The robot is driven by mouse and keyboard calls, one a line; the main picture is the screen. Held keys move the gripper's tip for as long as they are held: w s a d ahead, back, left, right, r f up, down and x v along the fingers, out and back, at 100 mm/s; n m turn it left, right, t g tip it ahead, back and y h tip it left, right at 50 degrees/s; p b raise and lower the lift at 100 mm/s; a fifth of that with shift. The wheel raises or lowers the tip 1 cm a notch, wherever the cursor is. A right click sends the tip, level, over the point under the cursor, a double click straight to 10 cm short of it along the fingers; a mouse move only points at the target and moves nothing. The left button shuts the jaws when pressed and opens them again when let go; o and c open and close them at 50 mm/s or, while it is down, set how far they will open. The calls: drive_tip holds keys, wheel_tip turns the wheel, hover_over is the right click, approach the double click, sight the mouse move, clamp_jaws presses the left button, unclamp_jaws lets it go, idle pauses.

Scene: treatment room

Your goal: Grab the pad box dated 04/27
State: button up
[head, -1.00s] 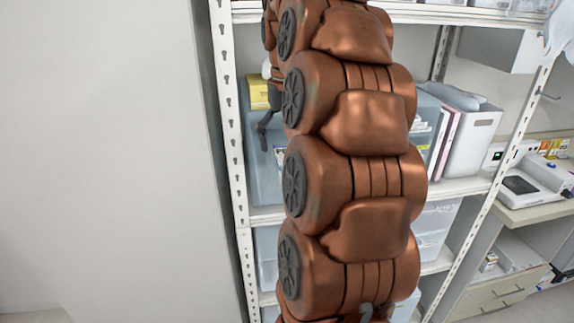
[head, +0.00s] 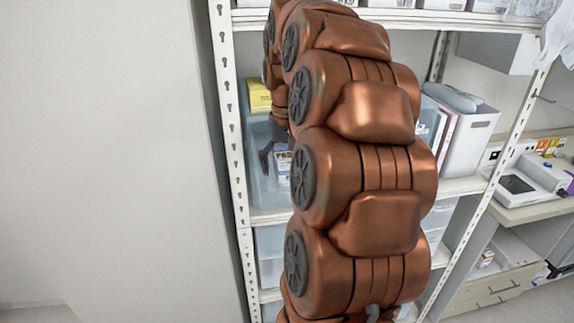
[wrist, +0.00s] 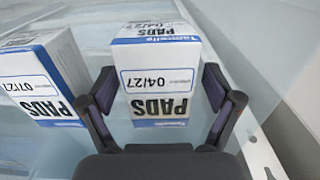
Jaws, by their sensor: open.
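The pad box dated 04/27 (wrist: 158,85) is a white and blue carton whose label appears upside down in the wrist view. My gripper (wrist: 158,92) is open, with its fingers at the left and right sides of this box in the picture; I cannot tell whether they touch it. A similar pad box dated 07/27 (wrist: 38,88) stands to the left, beside the left finger. In the head view, a dark finger of my gripper (head: 266,156) shows at the shelf beside a partly hidden pad box (head: 283,166), whose date is unreadable. My arm hides much of the shelf.
The boxes are in a translucent bin (head: 262,192) on a white metal rack. A rack upright (head: 232,130) stands close at left. A yellow box (head: 259,95) is behind the gripper. A white file holder (head: 474,138) stands right of my arm.

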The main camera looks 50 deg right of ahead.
drive_tip(key=c, duration=1.3)
